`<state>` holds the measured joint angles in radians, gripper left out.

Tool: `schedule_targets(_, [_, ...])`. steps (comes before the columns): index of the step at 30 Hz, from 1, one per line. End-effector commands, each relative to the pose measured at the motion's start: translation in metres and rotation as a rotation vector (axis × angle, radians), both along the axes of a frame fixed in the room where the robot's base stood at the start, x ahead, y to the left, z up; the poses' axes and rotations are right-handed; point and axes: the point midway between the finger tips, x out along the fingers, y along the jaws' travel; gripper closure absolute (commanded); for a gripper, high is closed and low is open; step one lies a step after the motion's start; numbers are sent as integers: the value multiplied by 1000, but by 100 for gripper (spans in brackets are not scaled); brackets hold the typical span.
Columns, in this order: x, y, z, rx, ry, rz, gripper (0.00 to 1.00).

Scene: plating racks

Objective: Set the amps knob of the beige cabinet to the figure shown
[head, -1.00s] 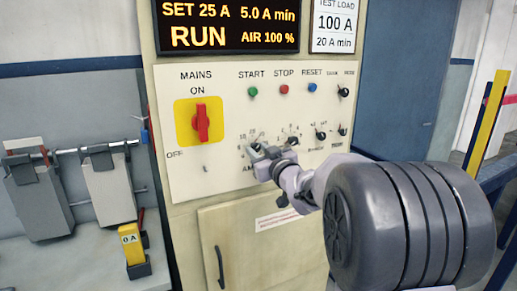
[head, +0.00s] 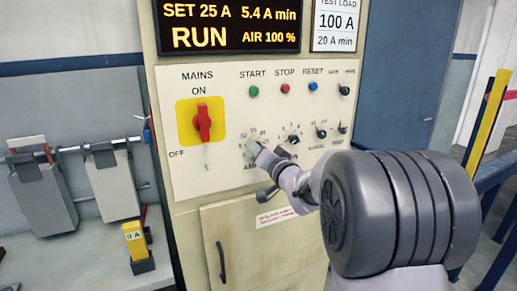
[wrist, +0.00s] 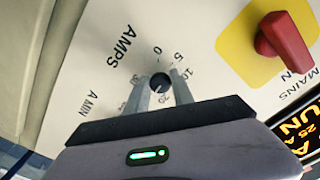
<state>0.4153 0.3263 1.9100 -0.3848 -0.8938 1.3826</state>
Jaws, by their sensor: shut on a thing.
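The beige cabinet (head: 182,240) fills the middle of the head view. Its amps knob (wrist: 160,82) is small, round and black in the wrist view, beside a printed scale. My gripper (wrist: 160,92) is shut on this knob, one finger on each side. In the head view my gripper (head: 258,152) reaches the panel at the amps scale and hides the knob. The display (head: 228,25) reads SET 25 A, 5.4 A min, RUN, AIR 100 %. A white card (head: 335,24) reads test load, 100 A, 20 A min.
A red mains switch (head: 203,122) on a yellow plate points to ON. Start, stop and reset buttons (head: 285,88) sit above the gripper, with several small black knobs (head: 321,132) to its right. A rail with hanging grey plates (head: 108,180) stands at left.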

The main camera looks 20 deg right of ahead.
Motion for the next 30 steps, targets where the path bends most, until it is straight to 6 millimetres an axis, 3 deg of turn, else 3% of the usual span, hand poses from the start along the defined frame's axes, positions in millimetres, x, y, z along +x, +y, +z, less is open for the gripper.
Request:
schedule_targets(10, [0, 0, 0, 102, 0, 0, 100])
schedule_targets(24, [0, 0, 0, 114, 0, 0, 100])
schedule_targets(25, [0, 0, 0, 113, 0, 0, 69])
schedule_targets(28, [0, 0, 0, 113, 0, 0, 51])
schedule_targets(30, [0, 0, 0, 113, 0, 0, 51])
